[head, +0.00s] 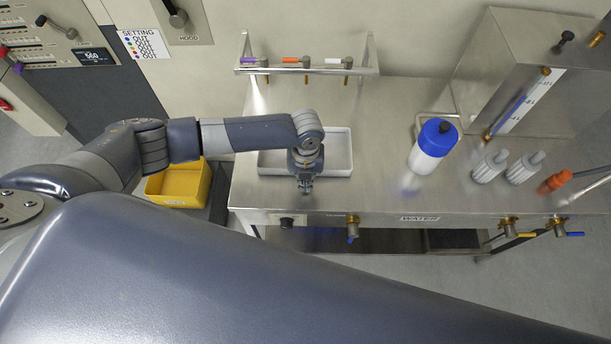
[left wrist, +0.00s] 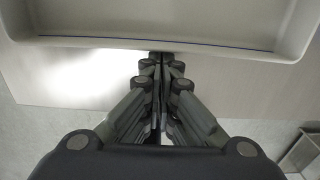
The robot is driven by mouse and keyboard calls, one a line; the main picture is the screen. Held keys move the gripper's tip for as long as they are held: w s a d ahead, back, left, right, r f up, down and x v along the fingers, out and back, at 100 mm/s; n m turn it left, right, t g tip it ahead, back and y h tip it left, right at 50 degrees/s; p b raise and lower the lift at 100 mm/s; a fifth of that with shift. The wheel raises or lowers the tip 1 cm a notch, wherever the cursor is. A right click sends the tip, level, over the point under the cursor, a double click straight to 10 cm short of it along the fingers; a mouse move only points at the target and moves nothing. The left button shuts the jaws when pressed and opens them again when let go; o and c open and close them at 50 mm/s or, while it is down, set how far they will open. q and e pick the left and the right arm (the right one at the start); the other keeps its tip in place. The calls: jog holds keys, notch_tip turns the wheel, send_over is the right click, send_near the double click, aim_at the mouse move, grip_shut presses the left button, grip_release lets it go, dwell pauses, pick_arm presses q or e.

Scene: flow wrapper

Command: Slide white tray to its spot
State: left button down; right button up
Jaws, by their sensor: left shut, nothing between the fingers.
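The white tray (head: 339,153) lies on the left part of the steel bench, below the small rack in the head view. A faint blue line on the bench or the tray's inner floor shows in the left wrist view, where the tray's near wall (left wrist: 100,42) spans the top. My left gripper (head: 305,188) is shut and empty, pointing down at the tray's near side. In the left wrist view its fingertips (left wrist: 161,58) are at or very close to the near wall; I cannot tell if they touch. My left arm hides part of the tray. My right gripper is not in view.
The steel bench (head: 385,190) has free room right of the tray. A rack (head: 306,70) stands at the back. A yellow bin (head: 179,184) sits left of the bench. Valves line the front edge.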

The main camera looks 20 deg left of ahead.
pick_arm(q)
jog(key=shift+w, duration=0.15)
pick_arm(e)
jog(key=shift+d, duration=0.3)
